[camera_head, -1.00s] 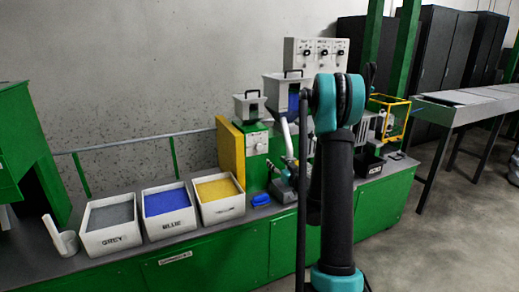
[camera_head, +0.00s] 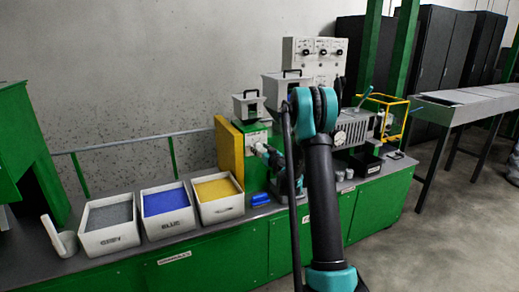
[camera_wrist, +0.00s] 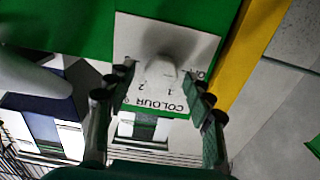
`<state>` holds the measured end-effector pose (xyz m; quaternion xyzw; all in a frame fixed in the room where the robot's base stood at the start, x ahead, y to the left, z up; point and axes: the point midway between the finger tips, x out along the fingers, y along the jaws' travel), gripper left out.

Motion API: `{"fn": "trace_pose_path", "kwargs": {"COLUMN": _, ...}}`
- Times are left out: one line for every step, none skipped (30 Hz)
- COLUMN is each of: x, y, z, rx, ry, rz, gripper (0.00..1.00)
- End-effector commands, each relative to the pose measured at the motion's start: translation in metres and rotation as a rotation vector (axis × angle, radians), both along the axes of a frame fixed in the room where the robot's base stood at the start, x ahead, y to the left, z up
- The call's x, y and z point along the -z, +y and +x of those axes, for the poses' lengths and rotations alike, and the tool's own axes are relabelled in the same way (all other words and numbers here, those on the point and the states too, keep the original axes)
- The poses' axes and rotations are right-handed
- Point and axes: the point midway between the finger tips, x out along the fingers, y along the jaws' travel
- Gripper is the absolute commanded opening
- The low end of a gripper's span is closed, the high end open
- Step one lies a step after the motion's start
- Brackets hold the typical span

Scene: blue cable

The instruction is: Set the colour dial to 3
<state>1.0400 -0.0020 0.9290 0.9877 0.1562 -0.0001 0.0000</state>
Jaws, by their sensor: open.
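The colour dial (camera_wrist: 162,68) is a pale knob on a white plate (camera_wrist: 135,35) marked "COLOUR", with the figures 1 and 2 readable, upside down in the wrist view. Its pointer direction is too blurred to tell. My gripper (camera_wrist: 157,92) is open, with one finger on each side of the dial in the picture. I cannot tell whether the fingers touch it. In the head view, my gripper (camera_head: 262,150) is at the white plate (camera_head: 254,138) on the green machine, and the arm hides part of the area.
Bins of grey (camera_head: 110,213), blue (camera_head: 164,203) and yellow (camera_head: 215,189) material stand left on the bench. A yellow panel (camera_head: 229,145) stands directly beside the dial plate. Hoppers and a grey machine barrel (camera_head: 350,130) are near the arm.

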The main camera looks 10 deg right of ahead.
Motion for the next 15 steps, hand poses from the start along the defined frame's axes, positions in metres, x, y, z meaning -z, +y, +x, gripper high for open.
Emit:
{"fn": "trace_pose_path", "kwargs": {"x": 0.0, "y": 0.0013, "z": 0.003, "rx": 0.0, "ry": 0.0, "rz": 0.0, "gripper": 0.52}}
{"fn": "trace_pose_path", "kwargs": {"x": 0.0, "y": 0.0018, "z": 0.0043, "rx": 0.0, "ry": 0.0, "rz": 0.0, "gripper": 0.52}}
{"fn": "trace_pose_path", "kwargs": {"x": 0.0001, "y": 0.0022, "z": 0.0054, "rx": 0.0, "ry": 0.0, "rz": 0.0, "gripper": 0.52}}
{"fn": "trace_pose_path", "kwargs": {"x": 0.0001, "y": 0.0024, "z": 0.006, "rx": 0.0, "ry": 0.0, "rz": 0.0, "gripper": 0.52}}
{"fn": "trace_pose_path", "kwargs": {"x": 0.0001, "y": 0.0025, "z": 0.0063, "rx": 0.0, "ry": 0.0, "rz": 0.0, "gripper": 0.52}}
{"fn": "trace_pose_path", "kwargs": {"x": 0.0001, "y": 0.0025, "z": 0.0065, "rx": 0.0, "ry": 0.0, "rz": 0.0, "gripper": 0.52}}
{"fn": "trace_pose_path", "kwargs": {"x": 0.0001, "y": 0.0025, "z": 0.0065, "rx": 0.0, "ry": 0.0, "rz": 0.0, "gripper": 0.52}}
{"fn": "trace_pose_path", "kwargs": {"x": 0.0001, "y": 0.0025, "z": 0.0065, "rx": 0.0, "ry": 0.0, "rz": 0.0, "gripper": 0.52}}
{"fn": "trace_pose_path", "kwargs": {"x": 0.0001, "y": 0.0025, "z": 0.0064, "rx": 0.0, "ry": 0.0, "rz": 0.0, "gripper": 0.52}}
{"fn": "trace_pose_path", "kwargs": {"x": 0.0001, "y": 0.0025, "z": 0.0064, "rx": 0.0, "ry": 0.0, "rz": 0.0, "gripper": 0.52}}
{"fn": "trace_pose_path", "kwargs": {"x": 0.0001, "y": 0.0025, "z": 0.0063, "rx": 0.0, "ry": 0.0, "rz": 0.0, "gripper": 0.52}}
{"fn": "trace_pose_path", "kwargs": {"x": 0.0001, "y": 0.0025, "z": 0.0063, "rx": 0.0, "ry": 0.0, "rz": 0.0, "gripper": 0.5}}
{"fn": "trace_pose_path", "kwargs": {"x": 0.0001, "y": 0.0025, "z": 0.0063, "rx": 0.0, "ry": 0.0, "rz": 0.0, "gripper": 0.46}}
{"fn": "trace_pose_path", "kwargs": {"x": 0.0001, "y": 0.0024, "z": 0.0062, "rx": 0.0, "ry": 0.0, "rz": 0.0, "gripper": 0.42}}
{"fn": "trace_pose_path", "kwargs": {"x": 0.0001, "y": 0.0024, "z": 0.0062, "rx": 0.0, "ry": 0.0, "rz": 0.0, "gripper": 0.38}}
